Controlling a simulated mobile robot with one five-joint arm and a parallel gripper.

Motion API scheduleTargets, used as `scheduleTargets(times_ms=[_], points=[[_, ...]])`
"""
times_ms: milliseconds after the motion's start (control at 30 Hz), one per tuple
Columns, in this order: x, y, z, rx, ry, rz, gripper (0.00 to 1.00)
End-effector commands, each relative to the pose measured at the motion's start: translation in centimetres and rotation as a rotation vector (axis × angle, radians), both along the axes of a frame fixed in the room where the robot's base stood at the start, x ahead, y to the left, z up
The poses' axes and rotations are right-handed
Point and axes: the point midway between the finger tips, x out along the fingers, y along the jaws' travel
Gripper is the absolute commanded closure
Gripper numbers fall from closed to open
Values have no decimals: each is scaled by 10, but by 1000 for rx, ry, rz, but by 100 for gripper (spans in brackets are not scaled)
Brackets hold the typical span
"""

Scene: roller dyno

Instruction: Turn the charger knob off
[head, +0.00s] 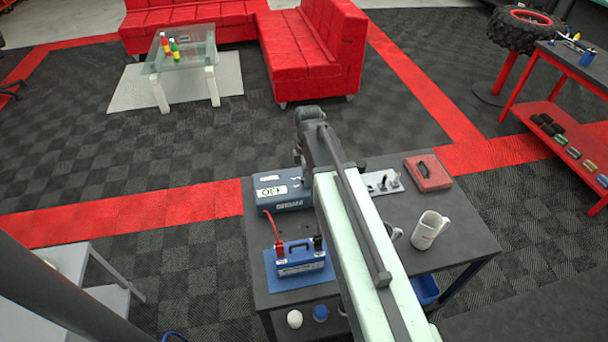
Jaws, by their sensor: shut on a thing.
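The blue charger (284,194) sits at the back left of the dark workbench (375,272), with a white label on its top and lettering on its front. My arm crosses in front of its right end, and I see no knob on the part that shows. My gripper is hidden behind my arm, so I cannot see its fingers or what they touch. A blue battery (300,262) stands on a blue mat in front of the charger. A red clamp (279,248) is on its left, and a dark one on its right.
A panel with switches (382,182), a red case (428,173) and a white mug (430,230) stand on the bench's right side. A grey table (70,285) is at left. A red sofa (310,50), a glass table (180,52) and a red shelf (565,135) stand beyond.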

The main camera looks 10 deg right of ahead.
Motion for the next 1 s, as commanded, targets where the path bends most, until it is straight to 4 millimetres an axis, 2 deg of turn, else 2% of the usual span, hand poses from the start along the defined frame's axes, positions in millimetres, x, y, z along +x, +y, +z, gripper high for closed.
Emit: scheduleTargets(times_ms=[567,600,633,667,1000], points=[[2,-1,0,-3,-6,30,100],[2,-1,0,-3,-7,30,76],[2,-1,0,-3,-6,30,67],[2,-1,0,-3,-6,30,65],[1,0,3,-1,-3,30,65]])
